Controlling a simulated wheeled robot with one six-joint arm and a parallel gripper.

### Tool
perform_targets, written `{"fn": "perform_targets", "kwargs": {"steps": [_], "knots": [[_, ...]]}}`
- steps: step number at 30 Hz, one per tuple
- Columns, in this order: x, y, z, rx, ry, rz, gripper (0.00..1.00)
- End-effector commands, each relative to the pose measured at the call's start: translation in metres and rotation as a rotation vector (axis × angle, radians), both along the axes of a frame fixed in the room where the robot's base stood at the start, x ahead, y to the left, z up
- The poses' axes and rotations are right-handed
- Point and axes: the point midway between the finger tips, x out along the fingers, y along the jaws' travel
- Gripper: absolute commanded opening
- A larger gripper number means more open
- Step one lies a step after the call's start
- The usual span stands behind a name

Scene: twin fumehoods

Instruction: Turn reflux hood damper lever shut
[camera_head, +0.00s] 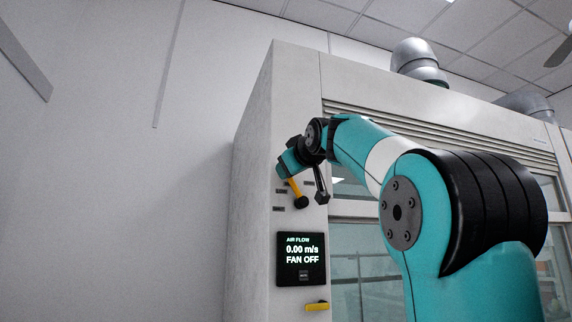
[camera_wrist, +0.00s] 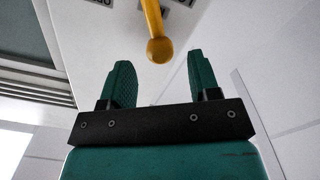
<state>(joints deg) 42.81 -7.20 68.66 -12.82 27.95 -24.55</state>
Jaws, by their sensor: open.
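The damper lever (camera_head: 294,188) is a yellow bar on the hood's pale front post, above the display. In the wrist view the yellow lever (camera_wrist: 155,25) comes down from the top and ends in a round knob. My gripper (camera_head: 289,164) is at the lever's upper end in the head view, with its fingers largely hidden by its own body. In the wrist view my gripper (camera_wrist: 159,72) is open and empty. The knob appears just beyond the fingertips, in line with the gap between them. I cannot tell whether anything touches. Small labels (camera_head: 281,191) sit beside the lever.
A black display (camera_head: 303,260) reads AIR FLOW 0.00 m/s, FAN OFF. A second yellow handle (camera_head: 317,306) is below it. The hood's glass sash (camera_head: 365,262) lies to the right, partly behind my arm. The space left of the hood is clear up to the wall.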

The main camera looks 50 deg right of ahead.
Motion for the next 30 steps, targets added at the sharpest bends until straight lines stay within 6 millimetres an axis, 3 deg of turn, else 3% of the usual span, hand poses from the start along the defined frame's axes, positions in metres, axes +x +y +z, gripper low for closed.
{"fn": "perform_targets", "kwargs": {"steps": [7,19,20,27,30], "knots": [[0.032,-0.02,0.002,0.002,0.002,0.001,0.56],[0.04,-0.025,0.0,0.0,0.0,0.0,0.56],[0.04,-0.025,0.0,0.0,0.0,0.0,0.54],[0.039,-0.024,0.0,0.0,0.0,0.0,0.0],[0.039,-0.024,0.0,0.0,0.0,0.0,0.0]]}}
